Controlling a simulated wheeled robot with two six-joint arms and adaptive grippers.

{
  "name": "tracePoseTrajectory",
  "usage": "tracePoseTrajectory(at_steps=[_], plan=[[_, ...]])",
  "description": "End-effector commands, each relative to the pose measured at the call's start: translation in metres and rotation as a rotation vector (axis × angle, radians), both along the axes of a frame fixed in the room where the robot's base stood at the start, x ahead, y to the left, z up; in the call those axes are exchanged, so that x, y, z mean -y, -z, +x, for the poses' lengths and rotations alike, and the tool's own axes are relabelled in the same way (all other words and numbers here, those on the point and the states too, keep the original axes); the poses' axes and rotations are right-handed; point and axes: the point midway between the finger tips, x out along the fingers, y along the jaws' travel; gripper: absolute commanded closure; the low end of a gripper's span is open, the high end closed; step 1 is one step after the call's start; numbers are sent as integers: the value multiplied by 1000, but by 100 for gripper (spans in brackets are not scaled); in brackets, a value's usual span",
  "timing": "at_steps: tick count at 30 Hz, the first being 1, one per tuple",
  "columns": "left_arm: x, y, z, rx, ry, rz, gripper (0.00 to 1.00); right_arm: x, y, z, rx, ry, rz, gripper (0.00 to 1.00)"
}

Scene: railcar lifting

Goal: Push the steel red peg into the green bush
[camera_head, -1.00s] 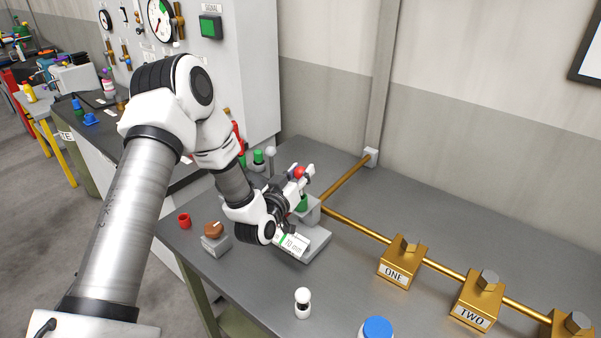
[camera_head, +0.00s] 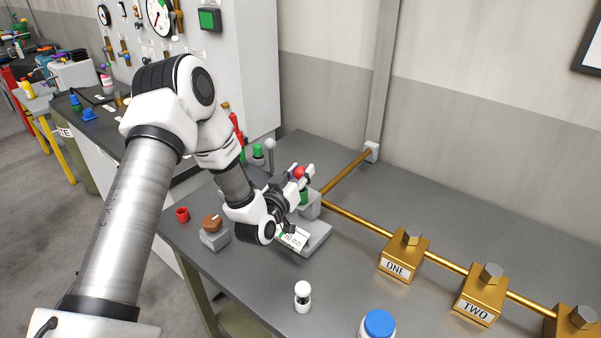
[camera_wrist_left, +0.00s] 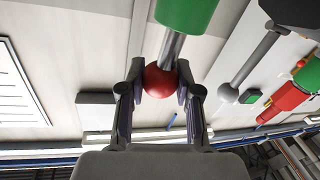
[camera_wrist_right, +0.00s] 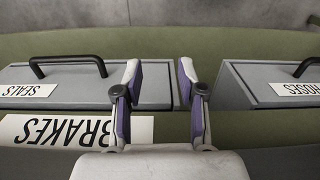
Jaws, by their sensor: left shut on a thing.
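The steel red peg has a red ball head (camera_head: 300,172), which also shows in the left wrist view (camera_wrist_left: 160,80), and a bare steel shaft (camera_wrist_left: 172,47). My left gripper (camera_head: 303,174) is shut on the ball, with one finger on each side of it. The green bush (camera_head: 304,197) stands just below the ball on a grey block at the bench. In the left wrist view the shaft runs from the ball to the green bush (camera_wrist_left: 187,12). Part of the shaft shows; I cannot tell how deep it sits. My right gripper (camera_wrist_right: 160,84) is open and empty.
A brass pipe (camera_head: 350,218) with blocks ONE (camera_head: 396,268) and TWO (camera_head: 474,311) crosses the bench to the right. Grey drawers (camera_wrist_right: 80,82) face my right gripper.

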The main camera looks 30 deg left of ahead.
Motion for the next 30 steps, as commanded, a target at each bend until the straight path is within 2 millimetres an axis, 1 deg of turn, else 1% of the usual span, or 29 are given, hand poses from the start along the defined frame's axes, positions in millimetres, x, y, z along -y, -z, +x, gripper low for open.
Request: tracePoseTrajectory(at_steps=[17, 18, 20, 21, 30], plan=[[0, 16, 0, 1, 0, 0, 100, 0, 14, 0, 0, 0, 0, 60], [0, 15, 0, 1, 0, 0, 64, 0, 14, 0, 0, 0, 0, 60], [0, 14, 0, 1, 0, 0, 43, 0, 13, 0, 0, 0, 0, 60], [0, 14, 0, 1, 0, 0, 38, 0, 13, 0, 0, 0, 0, 60], [0, 15, -1, -1, 0, 0, 38, 0, 13, 0, 0, 0, 0, 60]])
